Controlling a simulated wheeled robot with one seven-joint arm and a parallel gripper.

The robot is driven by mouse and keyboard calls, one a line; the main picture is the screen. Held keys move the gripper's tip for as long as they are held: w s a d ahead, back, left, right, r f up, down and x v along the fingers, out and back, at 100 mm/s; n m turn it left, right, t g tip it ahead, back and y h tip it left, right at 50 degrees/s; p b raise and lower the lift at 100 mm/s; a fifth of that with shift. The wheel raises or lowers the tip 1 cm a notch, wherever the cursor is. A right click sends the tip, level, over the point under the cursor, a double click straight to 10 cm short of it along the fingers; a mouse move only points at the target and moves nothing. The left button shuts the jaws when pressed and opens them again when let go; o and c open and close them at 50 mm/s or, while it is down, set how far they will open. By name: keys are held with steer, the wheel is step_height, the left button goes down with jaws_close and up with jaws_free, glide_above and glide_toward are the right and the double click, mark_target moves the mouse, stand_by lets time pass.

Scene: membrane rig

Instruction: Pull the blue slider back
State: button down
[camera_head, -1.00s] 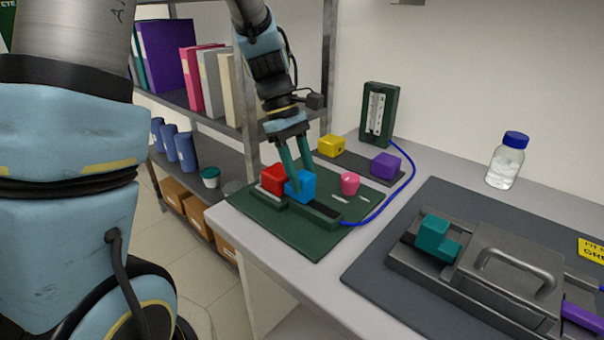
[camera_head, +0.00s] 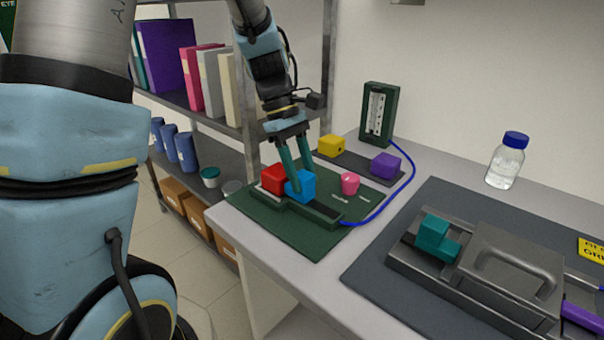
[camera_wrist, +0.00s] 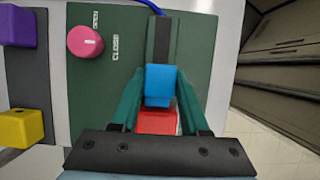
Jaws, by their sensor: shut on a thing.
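The blue slider (camera_head: 301,187) is a small block on a dark track (camera_head: 318,211) on the green board (camera_head: 260,214). In the wrist view the blue slider (camera_wrist: 159,84) sits between the two teal fingers of my gripper (camera_wrist: 158,90). My gripper (camera_head: 300,180) is shut on it from above. A red block (camera_head: 273,178) is right beside the blue slider at the left end of the track; in the wrist view it (camera_wrist: 158,121) lies close to the blue slider, partly hidden by my gripper.
A pink knob (camera_head: 350,183) is on the board. Yellow (camera_head: 331,146) and purple (camera_head: 385,165) blocks sit behind. A blue tube (camera_head: 405,195) runs from the track to a gauge (camera_head: 378,114). A grey rig with a teal block (camera_head: 436,237) stands at right.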

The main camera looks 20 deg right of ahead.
mark_target(301, 173)
stand_by(0.3)
steer(key=shift+s+d+p, duration=0.2)
steer(key=shift+s+d, duration=0.3)
steer(key=shift+s, duration=0.35)
steer(key=shift+s+d+p, duration=0.15)
steer(key=shift+s+d, duration=0.3)
steer(key=shift+s, duration=0.4)
steer(key=shift+c, duration=2)
jaws_free()
steer(key=b+v, duration=0.1)
steer(key=v, duration=0.9)
steer(key=shift+w+r, duration=0.2)
steer(key=shift+r, duration=0.15)
